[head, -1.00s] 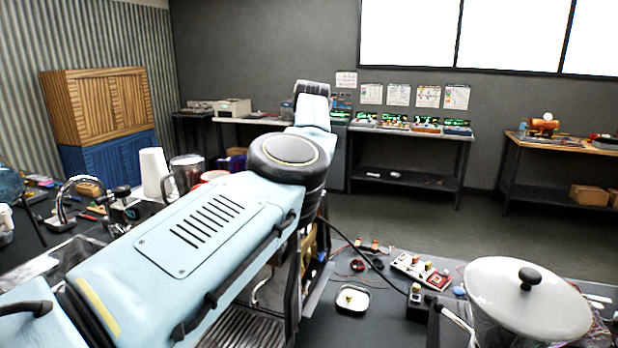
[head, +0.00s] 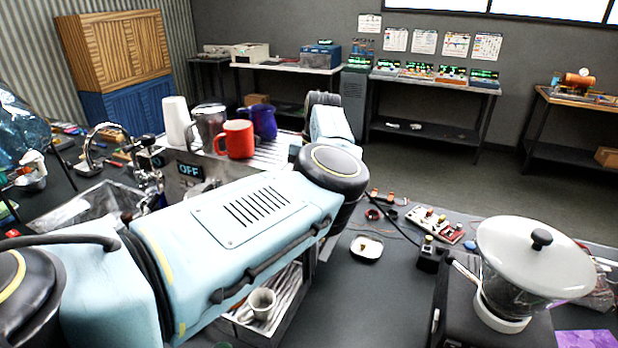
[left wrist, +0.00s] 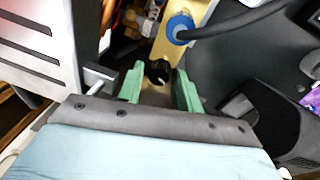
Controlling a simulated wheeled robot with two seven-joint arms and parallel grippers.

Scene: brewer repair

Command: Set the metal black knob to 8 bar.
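The black knob (left wrist: 158,72) shows in the left wrist view, on a brass-coloured part behind the opened side of the brewer. My left gripper (left wrist: 159,84) has two green fingers, spread apart. The knob appears between their tips, with a small gap on each side; I cannot tell whether the fingers reach fully around it. In the head view my left arm covers much of the brewer (head: 270,152), and the knob and left gripper are hidden. A display on the brewer (head: 189,170) reads OFF. No bar reading is visible. My right gripper is not in view.
A blue fitting with a dark hose (left wrist: 180,27) lies close beyond the knob. A slotted panel (left wrist: 38,45) stands left of the fingers. Mugs, such as a red one (head: 234,139), stand on the brewer. A grinder (head: 515,290) and small dish (head: 366,249) are on the counter.

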